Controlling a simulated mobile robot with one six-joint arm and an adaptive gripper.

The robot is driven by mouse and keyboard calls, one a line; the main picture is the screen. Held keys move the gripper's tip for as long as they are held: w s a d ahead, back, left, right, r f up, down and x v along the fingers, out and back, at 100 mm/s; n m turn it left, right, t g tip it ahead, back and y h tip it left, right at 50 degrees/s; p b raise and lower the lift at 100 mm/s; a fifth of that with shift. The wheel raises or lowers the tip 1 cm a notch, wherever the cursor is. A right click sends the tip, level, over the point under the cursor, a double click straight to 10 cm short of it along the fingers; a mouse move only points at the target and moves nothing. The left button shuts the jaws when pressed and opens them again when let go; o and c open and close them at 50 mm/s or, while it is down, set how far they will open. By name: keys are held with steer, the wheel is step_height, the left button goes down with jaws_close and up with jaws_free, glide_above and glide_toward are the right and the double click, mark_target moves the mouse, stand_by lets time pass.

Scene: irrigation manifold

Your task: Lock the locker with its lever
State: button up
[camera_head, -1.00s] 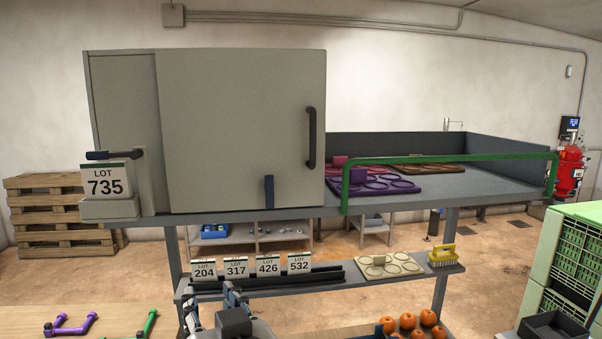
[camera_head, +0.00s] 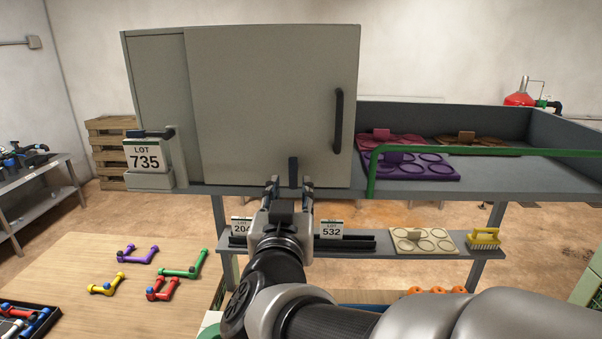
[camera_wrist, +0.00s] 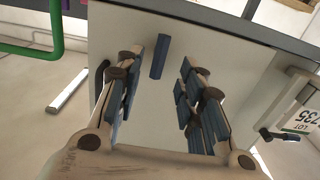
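The locker is a grey box with its flat door (camera_head: 270,100) shut; a dark vertical handle (camera_head: 338,120) is on the door's right side. A short dark blue lever (camera_head: 293,172) stands upright at the door's lower edge. It also shows in the wrist view (camera_wrist: 159,56). My gripper (camera_head: 291,184) is open and empty, just in front of and below the lever. In the wrist view the gripper's fingers (camera_wrist: 160,78) are spread, with the lever ahead near the gap between their tips, closer to the left finger. I cannot tell whether anything touches.
A second dark lever (camera_head: 152,134) sits above a LOT 735 sign (camera_head: 147,155) at the locker's left. A green rail (camera_head: 480,152) borders the shelf with purple trays (camera_head: 415,167) at right. Lot cards (camera_head: 331,229) stand on the lower shelf. Coloured pipe pieces lie on a wooden table (camera_head: 90,255).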

mark_target(293, 177)
steer(key=w+p, duration=0.1)
steer(key=w, duration=0.7)
steer(key=shift+d, duration=0.1)
jaws_close()
